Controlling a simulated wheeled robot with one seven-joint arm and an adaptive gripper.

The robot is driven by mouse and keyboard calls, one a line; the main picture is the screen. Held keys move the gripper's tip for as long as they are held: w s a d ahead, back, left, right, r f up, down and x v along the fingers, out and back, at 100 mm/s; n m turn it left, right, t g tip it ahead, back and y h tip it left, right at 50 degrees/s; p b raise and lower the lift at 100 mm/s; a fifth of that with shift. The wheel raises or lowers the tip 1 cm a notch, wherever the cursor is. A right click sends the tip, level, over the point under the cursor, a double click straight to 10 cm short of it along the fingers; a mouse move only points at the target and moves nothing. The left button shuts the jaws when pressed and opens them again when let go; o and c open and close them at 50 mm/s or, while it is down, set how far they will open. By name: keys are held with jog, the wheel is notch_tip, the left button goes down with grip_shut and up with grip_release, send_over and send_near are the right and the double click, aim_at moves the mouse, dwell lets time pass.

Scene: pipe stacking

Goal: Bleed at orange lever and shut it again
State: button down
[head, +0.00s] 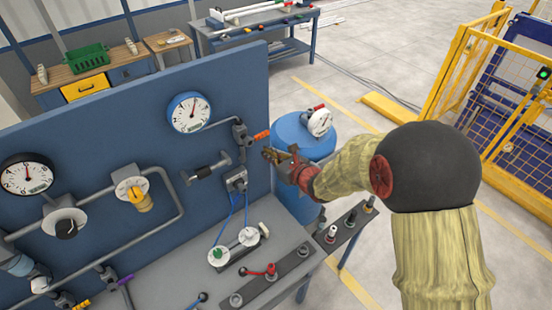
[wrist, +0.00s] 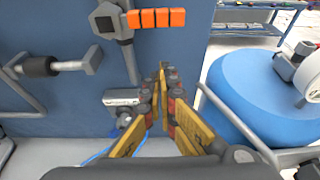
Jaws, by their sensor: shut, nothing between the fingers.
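The orange lever (head: 262,134) sits on a small grey valve (head: 241,132) near the right edge of the blue panel. In the wrist view the lever (wrist: 156,18) points right from its hexagonal valve body (wrist: 107,21), across the pipe that runs down from it. My gripper (head: 268,154) is just below and right of the lever in the head view. In the wrist view my gripper (wrist: 163,74) is shut and empty, its fingertips below the lever with a visible gap. I cannot tell the depth between fingertips and panel. A round gauge (head: 189,112) is left of the valve.
A blue tank (head: 300,135) with a white gauge (head: 319,122) stands close to the right of my gripper. A grey block (head: 236,180) with blue hoses is on the panel below. Further left are another gauge (head: 27,174) and a yellow knob (head: 137,196).

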aim_at(256, 138)
jog(key=r, duration=0.1)
jog(key=r+p, duration=0.1)
jog(key=r, duration=0.1)
jog(key=shift+w+a+r, duration=0.2)
jog(key=shift+w+r, duration=0.05)
jog(key=shift+r, duration=0.15)
jog(key=shift+s, duration=0.1)
jog(key=shift+d, duration=0.2)
